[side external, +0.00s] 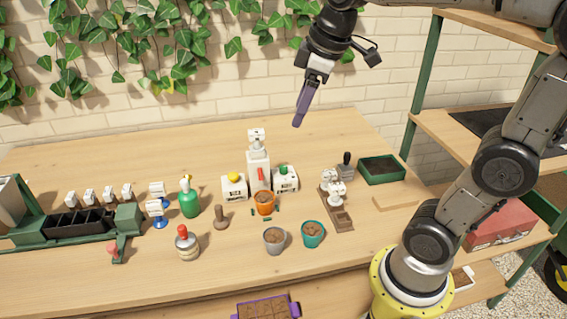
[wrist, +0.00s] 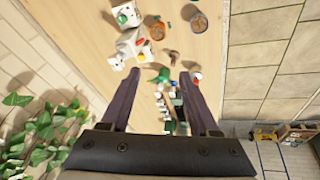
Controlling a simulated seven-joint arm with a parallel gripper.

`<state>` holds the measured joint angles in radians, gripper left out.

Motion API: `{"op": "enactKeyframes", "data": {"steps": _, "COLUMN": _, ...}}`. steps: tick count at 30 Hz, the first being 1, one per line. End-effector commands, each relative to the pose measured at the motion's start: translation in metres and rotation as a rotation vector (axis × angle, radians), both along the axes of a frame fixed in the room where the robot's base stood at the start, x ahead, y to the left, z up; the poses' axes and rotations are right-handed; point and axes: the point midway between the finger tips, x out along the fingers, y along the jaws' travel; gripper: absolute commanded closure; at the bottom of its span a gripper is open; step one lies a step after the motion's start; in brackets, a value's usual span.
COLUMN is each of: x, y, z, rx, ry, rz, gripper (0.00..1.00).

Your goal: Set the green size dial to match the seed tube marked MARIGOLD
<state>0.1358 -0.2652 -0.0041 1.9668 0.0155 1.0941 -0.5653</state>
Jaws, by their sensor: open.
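The green size dial (side external: 283,169) sits on top of a small white box (side external: 286,183) right of the tall white dispenser. It also shows in the wrist view (wrist: 124,17). Its setting is too small to read. No MARIGOLD marking is legible, so I cannot tell which thing is that seed tube. Small white tagged pieces (side external: 89,197) stand in a row behind the dark bins at the left. My gripper (side external: 299,118) is high above the back right of the bench, fingers pointing down, open and empty. Its dark purple fingers are apart in the wrist view (wrist: 160,75).
A yellow-knobbed white box (side external: 234,187) and the tall dispenser (side external: 258,166) stand beside the dial box. An orange pot (side external: 264,208) is just in front. Grey (side external: 274,246) and teal (side external: 312,242) pots stand nearer. A green bottle (side external: 189,204) is left.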

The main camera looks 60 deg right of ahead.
Motion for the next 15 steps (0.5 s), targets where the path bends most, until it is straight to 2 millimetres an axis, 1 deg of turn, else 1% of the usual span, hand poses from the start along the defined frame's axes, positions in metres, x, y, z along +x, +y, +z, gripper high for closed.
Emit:
{"op": "enactKeyframes", "data": {"steps": 1, "x": 0.02, "y": -0.011, "z": -0.004, "rx": -0.005, "ry": 0.035, "rz": 0.005, "gripper": 0.38}}
{"op": "enactKeyframes", "data": {"steps": 3, "x": 0.043, "y": -0.025, "z": -0.01, "rx": -0.009, "ry": 0.074, "rz": 0.014, "gripper": 0.38}}
{"op": "enactKeyframes", "data": {"steps": 5, "x": 0.062, "y": -0.039, "z": -0.018, "rx": -0.009, "ry": 0.108, "rz": 0.019, "gripper": 0.38}}
{"op": "enactKeyframes", "data": {"steps": 6, "x": 0.074, "y": -0.049, "z": -0.025, "rx": -0.006, "ry": 0.132, "rz": 0.018, "gripper": 0.38}}
{"op": "enactKeyframes", "data": {"steps": 8, "x": 0.091, "y": -0.064, "z": -0.038, "rx": -0.001, "ry": 0.165, "rz": 0.014, "gripper": 0.38}}
{"op": "enactKeyframes", "data": {"steps": 9, "x": 0.101, "y": -0.074, "z": -0.048, "rx": 0.006, "ry": 0.189, "rz": 0.008, "gripper": 0.38}}
{"op": "enactKeyframes", "data": {"steps": 11, "x": 0.114, "y": -0.09, "z": -0.064, "rx": 0.016, "ry": 0.223, "rz": -0.006, "gripper": 0.38}}
{"op": "enactKeyframes", "data": {"steps": 12, "x": 0.121, "y": -0.1, "z": -0.075, "rx": 0.024, "ry": 0.243, "rz": -0.02, "gripper": 0.38}}
{"op": "enactKeyframes", "data": {"steps": 15, "x": 0.132, "y": -0.12, "z": -0.103, "rx": 0.046, "ry": 0.288, "rz": -0.055, "gripper": 0.38}}
